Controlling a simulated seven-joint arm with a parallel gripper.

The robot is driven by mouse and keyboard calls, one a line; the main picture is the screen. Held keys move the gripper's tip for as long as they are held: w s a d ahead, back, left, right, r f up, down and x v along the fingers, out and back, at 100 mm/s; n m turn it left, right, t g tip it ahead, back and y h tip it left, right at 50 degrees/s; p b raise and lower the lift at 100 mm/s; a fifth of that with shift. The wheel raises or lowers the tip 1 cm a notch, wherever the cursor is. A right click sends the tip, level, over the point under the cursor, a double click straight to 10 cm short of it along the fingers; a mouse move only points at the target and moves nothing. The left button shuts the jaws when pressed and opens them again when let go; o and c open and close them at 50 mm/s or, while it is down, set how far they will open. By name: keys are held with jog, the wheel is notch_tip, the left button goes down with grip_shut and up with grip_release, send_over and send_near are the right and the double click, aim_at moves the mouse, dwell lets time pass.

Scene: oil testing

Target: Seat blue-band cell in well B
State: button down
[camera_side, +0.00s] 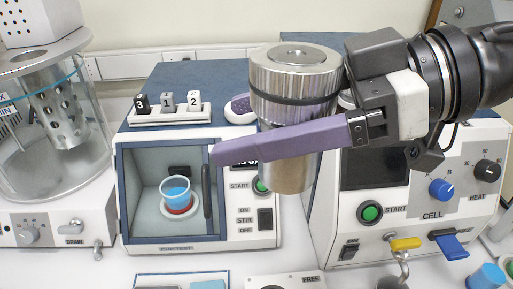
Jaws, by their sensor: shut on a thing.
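My gripper (228,131) comes in from the right with two long purple fingers. It is shut on a large shiny metal cylinder (295,75), which stands upright between the fingers, one in front and one behind. The cylinder has a flat lid with a round knob, a dark band below its top and a brownish lower part. The band looks black; I cannot make out blue on it. The cylinder is held up in front of the instruments. No well marked B can be made out; the top of the right instrument (384,170) is largely hidden by my gripper.
A blue-framed test chamber (132,180) holds a cup of blue liquid (176,193). A rack (180,115) with blocks 3, 1 and 2 sits on its top. A glass vessel (30,165) stands left. A blue cup (488,277) is at lower right, near a yellow-handled tap (405,243).

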aim_at(282, 52)
notch_tip(282, 52, up, 5)
jog(key=shift+f, duration=0.1)
jog(key=shift+w+d, duration=0.2)
jog(key=shift+w, duration=0.05)
jog(key=w+d+m+t+h, duration=0.2)
jog(key=w+d+m+t, duration=0.35)
jog(key=w+d, duration=0.9)
jog(key=w+d+m+t+h, duration=0.2)
jog(key=w+d+h, duration=0.15)
jog(key=d, duration=0.65)
jog(key=w+d+m+t+h, duration=0.2)
jog(key=w+d+m, duration=0.15)
jog(key=d, duration=0.65)
notch_tip(282, 52, down, 8)
jog(key=n, duration=0.1)
jog(key=shift+w+f, duration=0.25)
jog(key=shift+w, duration=0.1)
jog(key=shift+s+y, duration=0.1)
jog(key=shift+y, duration=0.15)
jog(key=shift+f, duration=0.55)
jog(key=shift+f, duration=0.25)
jog(key=shift+f, duration=1.4)
